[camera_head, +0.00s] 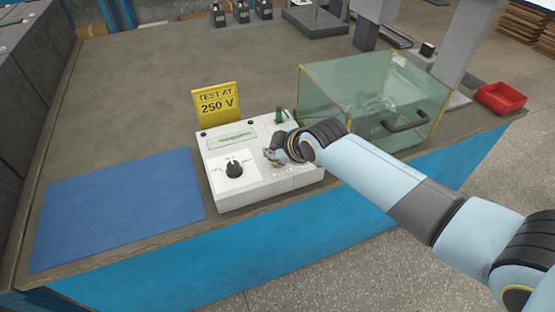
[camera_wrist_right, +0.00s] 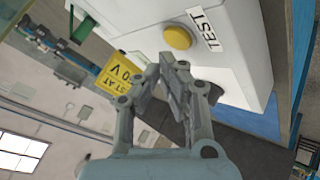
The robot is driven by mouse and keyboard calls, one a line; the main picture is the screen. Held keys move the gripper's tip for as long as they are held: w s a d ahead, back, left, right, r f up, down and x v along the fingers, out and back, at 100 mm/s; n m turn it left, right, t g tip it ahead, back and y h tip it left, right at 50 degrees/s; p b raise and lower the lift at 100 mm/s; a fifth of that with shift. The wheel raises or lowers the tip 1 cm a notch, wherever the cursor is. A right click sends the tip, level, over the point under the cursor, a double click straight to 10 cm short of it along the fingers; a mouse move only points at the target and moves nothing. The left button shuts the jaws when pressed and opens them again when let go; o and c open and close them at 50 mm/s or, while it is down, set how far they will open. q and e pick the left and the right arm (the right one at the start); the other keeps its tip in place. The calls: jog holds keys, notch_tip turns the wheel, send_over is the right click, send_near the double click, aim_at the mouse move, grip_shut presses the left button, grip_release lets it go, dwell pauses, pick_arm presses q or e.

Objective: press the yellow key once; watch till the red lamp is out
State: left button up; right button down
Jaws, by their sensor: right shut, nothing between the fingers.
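The white tester box (camera_head: 258,190) stands on the bench with a black dial (camera_head: 234,169) and a small display (camera_head: 232,141). Its yellow key (camera_wrist_right: 178,37) is round and shows in the right wrist view beside a TEST label (camera_wrist_right: 208,30); in the head view my right gripper hides it. My right gripper (camera_head: 273,154) is over the right part of the box, shut and empty. In the wrist view its fingertips (camera_wrist_right: 162,70) show close to the key, with a small gap in the picture. I make out no lit red lamp. My left gripper is out of view.
A yellow "TEST AT 250 V" sign (camera_head: 216,103) stands behind the box. A blue mat (camera_head: 120,205) lies left. A clear green-tinted case (camera_head: 330,95) with a dark handle stands right, close to my right arm. A red tray (camera_head: 500,98) sits farther right.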

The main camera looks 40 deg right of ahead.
aim_at(275, 162)
jog(key=shift+f, duration=0.1)
dwell(0.3)
jog(key=shift+f, duration=0.35)
jog(key=shift+f+b, duration=0.4)
dwell(0.6)
jog(key=shift+r, duration=0.1)
jog(key=shift+r+p, duration=0.7)
jog(key=shift+p, duration=0.25)
notch_tip(275, 162, up, 5)
jog(key=p, duration=0.5)
jog(key=shift+r, duration=0.15)
